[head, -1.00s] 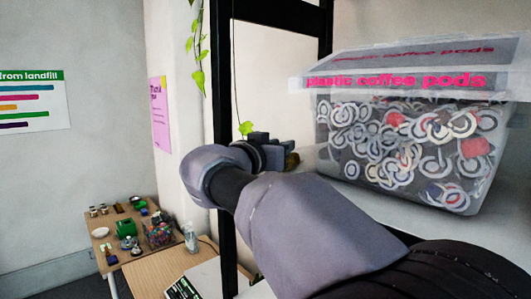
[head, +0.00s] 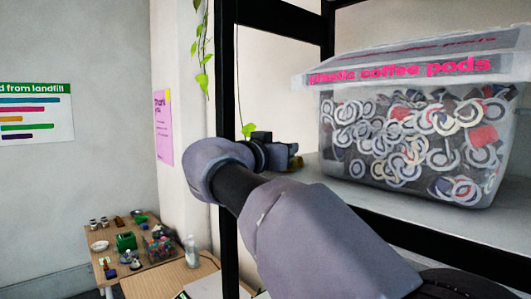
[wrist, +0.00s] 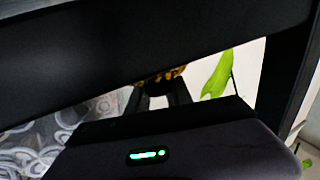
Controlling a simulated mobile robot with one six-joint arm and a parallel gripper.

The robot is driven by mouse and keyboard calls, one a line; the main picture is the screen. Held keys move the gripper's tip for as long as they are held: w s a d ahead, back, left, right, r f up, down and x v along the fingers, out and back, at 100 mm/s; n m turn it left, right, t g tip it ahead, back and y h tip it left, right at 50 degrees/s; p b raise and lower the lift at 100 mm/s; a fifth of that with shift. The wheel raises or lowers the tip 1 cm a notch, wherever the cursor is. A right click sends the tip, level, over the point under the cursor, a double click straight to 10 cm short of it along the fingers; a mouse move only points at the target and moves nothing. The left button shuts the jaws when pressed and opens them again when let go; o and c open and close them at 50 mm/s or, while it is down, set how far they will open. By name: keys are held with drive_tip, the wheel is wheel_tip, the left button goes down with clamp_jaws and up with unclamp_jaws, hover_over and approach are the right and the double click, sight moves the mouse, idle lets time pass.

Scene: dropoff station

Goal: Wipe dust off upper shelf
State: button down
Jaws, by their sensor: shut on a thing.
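The upper shelf (head: 430,218) is a pale board in a black frame at the right of the head view. My gripper (head: 290,158) reaches past the black post and is at the shelf's left part, left of the plastic bin. It is shut on a small yellow-brown thing, perhaps a sponge or cloth (head: 296,163), mostly hidden by the gripper. The yellow and dark edge of this thing (wrist: 178,72) also shows beyond the fingers in the wrist view. I cannot tell whether it touches the shelf. No dust can be made out.
A clear bin of plastic coffee pods (head: 415,140) fills the shelf's right side. The black post (head: 229,170) stands close left of my gripper. A vine (head: 203,55) hangs left of the post. A cluttered low table (head: 108,265) is at lower left.

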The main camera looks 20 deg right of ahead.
drive_tip(key=shift+w+d+f+b, duration=0.1)
drive_tip(key=shift+w+d+b, duration=0.25)
drive_tip(key=shift+d, duration=0.3)
drive_tip(key=shift+w+d+f+b, duration=0.1)
drive_tip(key=shift+w+d+b, duration=0.05)
drive_tip(key=shift+d+b, duration=0.4)
drive_tip(key=shift+s+a+r, duration=0.2)
drive_tip(key=shift+s+a, duration=0.05)
drive_tip(key=shift+a, duration=0.35)
drive_tip(key=shift+d+r+p, duration=0.1)
drive_tip(key=shift+r+p, duration=0.95)
drive_tip(key=shift+r, duration=1.05)
drive_tip(key=shift+f, duration=0.1)
